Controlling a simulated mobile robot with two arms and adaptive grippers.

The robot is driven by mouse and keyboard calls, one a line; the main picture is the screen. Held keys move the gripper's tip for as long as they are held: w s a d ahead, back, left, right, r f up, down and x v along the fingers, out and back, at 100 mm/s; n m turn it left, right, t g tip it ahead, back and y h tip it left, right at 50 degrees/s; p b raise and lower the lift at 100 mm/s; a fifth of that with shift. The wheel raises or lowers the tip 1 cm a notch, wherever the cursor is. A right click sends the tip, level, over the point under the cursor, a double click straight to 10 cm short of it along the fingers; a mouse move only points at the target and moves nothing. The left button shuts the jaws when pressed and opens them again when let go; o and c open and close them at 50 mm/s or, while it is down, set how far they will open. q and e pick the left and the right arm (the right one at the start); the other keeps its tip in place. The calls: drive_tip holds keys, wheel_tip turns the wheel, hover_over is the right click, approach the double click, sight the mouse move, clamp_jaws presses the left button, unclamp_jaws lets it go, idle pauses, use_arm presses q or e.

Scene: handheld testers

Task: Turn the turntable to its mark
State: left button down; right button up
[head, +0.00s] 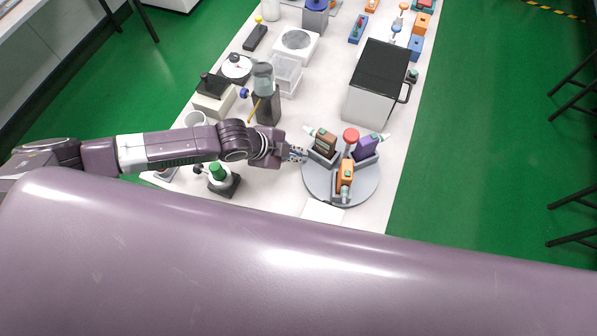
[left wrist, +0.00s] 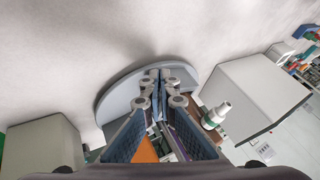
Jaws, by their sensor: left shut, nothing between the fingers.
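The turntable (head: 318,190) is a round grey disc near the front of the white table. It bears a brown, a purple and an orange tester in grey holders around a red knob (head: 351,135). My left gripper (head: 303,155) is at the disc's left edge, beside the brown tester (head: 325,143). In the left wrist view the left gripper (left wrist: 160,88) is shut and empty, with its fingertips over the grey disc (left wrist: 115,98). I cannot tell whether it touches the disc or a holder. No mark can be made out. My right gripper is not in view.
A white box with a black top (head: 378,85) stands behind the turntable. A green-topped device (head: 217,175) stands left, near my left arm. A dark stand with a grey cylinder (head: 264,90) is behind the arm. A narrow strip of table right of the disc is clear.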

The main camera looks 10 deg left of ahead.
use_arm(q)
drive_tip(key=shift+w+d, duration=0.1)
drive_tip(key=shift+w, duration=1.15)
drive_tip(key=shift+w+d+b, duration=0.15)
drive_tip(key=shift+w+b, duration=0.15)
drive_tip(key=shift+w, duration=0.3)
